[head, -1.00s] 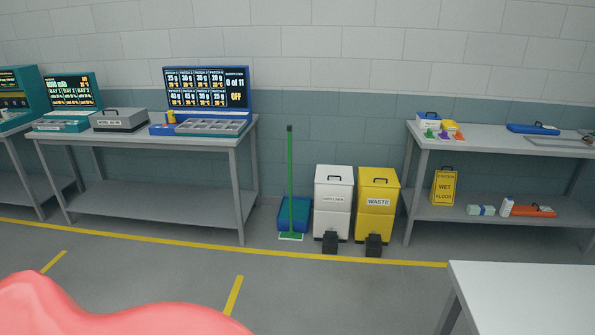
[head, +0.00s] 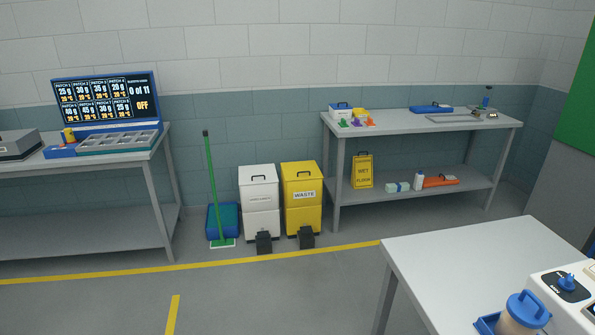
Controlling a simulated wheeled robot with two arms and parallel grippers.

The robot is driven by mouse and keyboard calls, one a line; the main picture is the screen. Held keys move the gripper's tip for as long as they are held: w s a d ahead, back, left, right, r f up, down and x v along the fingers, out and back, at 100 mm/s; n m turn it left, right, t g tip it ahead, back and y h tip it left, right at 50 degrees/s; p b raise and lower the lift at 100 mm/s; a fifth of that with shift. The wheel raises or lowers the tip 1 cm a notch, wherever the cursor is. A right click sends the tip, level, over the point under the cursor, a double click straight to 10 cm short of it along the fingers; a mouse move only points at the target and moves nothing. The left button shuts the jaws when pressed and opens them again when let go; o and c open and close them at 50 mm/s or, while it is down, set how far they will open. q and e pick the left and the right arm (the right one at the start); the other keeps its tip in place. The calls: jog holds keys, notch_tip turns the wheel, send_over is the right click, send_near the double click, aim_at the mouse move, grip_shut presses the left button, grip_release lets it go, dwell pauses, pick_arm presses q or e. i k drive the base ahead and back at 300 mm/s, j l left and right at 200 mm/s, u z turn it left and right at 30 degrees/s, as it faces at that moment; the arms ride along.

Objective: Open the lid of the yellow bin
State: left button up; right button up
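The yellow bin (head: 302,208) stands on the floor against the back wall, near the middle of the head view. It has a WASTE label on its front. Its lid (head: 299,169) is down, with a dark handle on top. A dark pedal (head: 307,237) sits at its front foot. A white bin (head: 261,212) of similar shape stands just to its left. Neither of my grippers shows in the head view.
A grey shelf table (head: 410,125) stands right of the bins, a bench (head: 60,172) to the left. A green-handled mop (head: 211,175) and blue tub (head: 226,231) are beside the white bin. A white table (head: 470,250) fills the near right. The floor before the bins is clear.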

aim_at(302, 170)
jog(key=i+u, duration=0.1)
jog(key=i, duration=0.4)
jog(key=i+u, duration=0.1)
jog(key=i, duration=0.45)
jog(key=i+l+u, duration=0.1)
jog(key=i, duration=0.4)
jog(key=i+l+u, duration=0.1)
jog(key=i, duration=0.4)
jog(key=i+l+u, duration=0.1)
jog(key=i, duration=0.45)
jog(key=i+l+u, duration=0.1)
jog(key=i+l, duration=0.2)
jog(key=i, duration=0.2)
jog(key=i+l+u, duration=0.1)
jog(key=i, duration=0.4)
jog(key=i+l+u, duration=0.1)
jog(key=i+l, duration=0.3)
jog(key=i, duration=0.05)
